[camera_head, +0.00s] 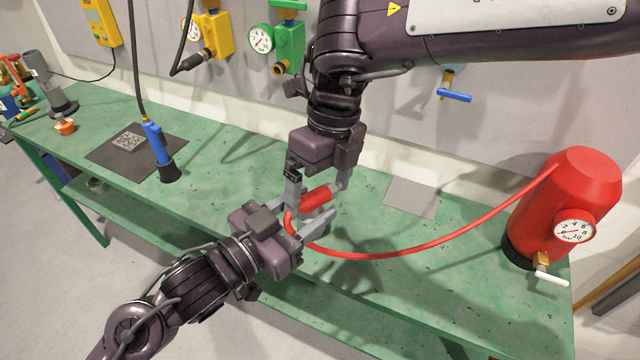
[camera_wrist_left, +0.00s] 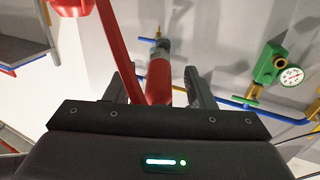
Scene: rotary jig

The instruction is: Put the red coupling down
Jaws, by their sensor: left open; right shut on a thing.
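The red coupling (camera_head: 317,197) is a short red cylinder on the end of a red hose (camera_head: 395,252). My right gripper (camera_head: 318,190) comes down from above and is shut on the coupling, holding it over the green bench (camera_head: 225,172). My left gripper (camera_head: 318,227) is open, with its fingers close to the coupling and the hose end. In the left wrist view the coupling (camera_wrist_left: 158,80) shows between the left fingers (camera_wrist_left: 157,92), with the hose running beside it. I cannot tell whether the left fingers touch either.
The hose leads to a red tank (camera_head: 565,200) with a gauge at the bench's right end. A grey square (camera_head: 412,196) lies clear on the bench. A blue tool (camera_head: 158,150) stands on a dark mat (camera_head: 112,158) at left. Yellow (camera_head: 212,35) and green (camera_head: 288,45) fittings hang on the wall.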

